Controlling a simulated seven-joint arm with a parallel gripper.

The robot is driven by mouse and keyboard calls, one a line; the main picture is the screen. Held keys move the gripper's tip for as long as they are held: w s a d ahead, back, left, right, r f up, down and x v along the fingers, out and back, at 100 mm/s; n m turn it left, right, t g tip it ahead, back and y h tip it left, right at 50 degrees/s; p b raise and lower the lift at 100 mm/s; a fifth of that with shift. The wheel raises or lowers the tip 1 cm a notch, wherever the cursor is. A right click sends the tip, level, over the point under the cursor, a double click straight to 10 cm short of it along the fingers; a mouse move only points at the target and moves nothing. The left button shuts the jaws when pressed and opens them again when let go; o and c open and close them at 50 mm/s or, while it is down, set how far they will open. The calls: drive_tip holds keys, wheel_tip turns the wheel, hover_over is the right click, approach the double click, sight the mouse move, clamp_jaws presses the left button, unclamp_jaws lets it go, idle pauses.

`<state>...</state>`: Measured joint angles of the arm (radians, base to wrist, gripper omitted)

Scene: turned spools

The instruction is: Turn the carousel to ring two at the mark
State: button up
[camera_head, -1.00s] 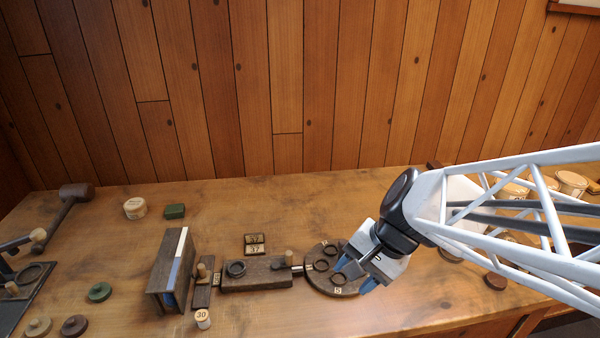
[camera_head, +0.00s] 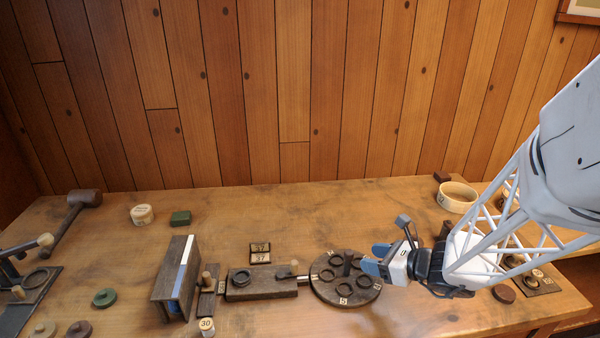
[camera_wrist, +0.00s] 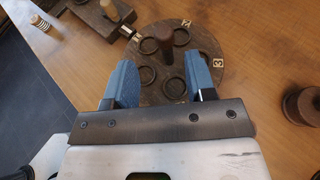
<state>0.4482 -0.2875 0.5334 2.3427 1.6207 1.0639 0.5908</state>
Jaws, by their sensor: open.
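The carousel (camera_head: 322,291) is a round dark wooden disc on the bench, with several dark rings or ring-shaped seats and small pale number tags around its rim. One tag in the head view reads 5 (camera_head: 343,301). A dark post (camera_head: 347,262) stands upright near its middle; it also shows in the wrist view (camera_wrist: 166,50). A metal rod (camera_head: 304,280) meets the disc's left edge; I cannot tell which ring is at the mark. My gripper (camera_head: 376,258) is open and empty at the disc's right side. In the wrist view its blue fingers (camera_wrist: 158,62) frame the post, apart from it.
A wooden block with a peg (camera_head: 262,287) stands left of the carousel, with number tiles (camera_head: 260,254) behind it. An upright wooden holder (camera_head: 174,283) is farther left. A dark spool (camera_wrist: 302,104) lies right in the wrist view. Bench behind the carousel is clear.

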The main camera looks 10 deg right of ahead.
sight(349, 251)
drive_tip(key=shift+w+d, duration=0.1)
drive_tip(key=shift+d, duration=0.05)
drive_tip(key=shift+w+f, duration=0.15)
idle(0.4)
drive_tip(key=shift+x, duration=3.75)
drive_tip(key=shift+c, duration=0.2)
clamp_jaws()
